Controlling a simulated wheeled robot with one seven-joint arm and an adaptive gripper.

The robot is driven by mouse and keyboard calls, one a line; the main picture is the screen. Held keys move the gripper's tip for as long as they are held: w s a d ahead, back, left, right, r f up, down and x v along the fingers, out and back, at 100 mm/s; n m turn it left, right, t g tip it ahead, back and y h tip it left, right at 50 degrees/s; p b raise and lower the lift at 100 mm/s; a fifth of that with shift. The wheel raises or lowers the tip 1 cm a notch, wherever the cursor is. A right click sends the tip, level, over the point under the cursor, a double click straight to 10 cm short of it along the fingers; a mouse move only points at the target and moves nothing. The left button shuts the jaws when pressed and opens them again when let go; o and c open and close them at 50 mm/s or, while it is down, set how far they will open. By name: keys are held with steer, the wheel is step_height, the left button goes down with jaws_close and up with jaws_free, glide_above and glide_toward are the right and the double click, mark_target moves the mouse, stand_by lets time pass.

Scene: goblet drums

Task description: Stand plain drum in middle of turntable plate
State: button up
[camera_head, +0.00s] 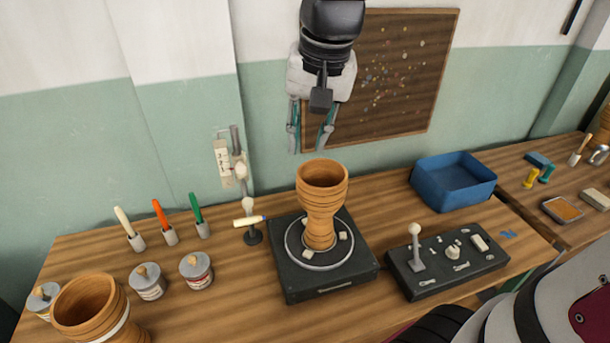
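A plain wooden goblet drum (322,200) stands upright on the turntable plate (292,248), near its middle, with its wide bowl up and its narrower foot on the plate. Small pale blocks sit around its foot. The plate is on a dark square base (330,287). My gripper (311,148) is above and behind the drum, pointing down, with its two fingers apart and nothing between them. It appears clear of the drum. A second drum (88,307) with a pale band stands at the front left, partly cut off by the picture edge.
Lidded paint pots (147,282) and brushes in holders (163,222) stand at left. A small stand with a pale marker (250,221) is just left of the turntable. At right are a dark control panel (448,262) with a lever and a blue bin (453,181).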

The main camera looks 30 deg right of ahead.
steer(key=s+a+f+n+t, duration=0.1)
steer(key=s+n, duration=0.2)
steer(key=s, duration=0.3)
steer(key=s+a+f+n, duration=0.1)
steer(key=s+a+n, duration=0.1)
steer(key=s, duration=0.5)
steer(key=shift+s+a+n+t, duration=0.25)
steer(key=shift+n+t, duration=0.15)
steer(key=shift+n, duration=0.2)
steer(key=shift+c, duration=0.2)
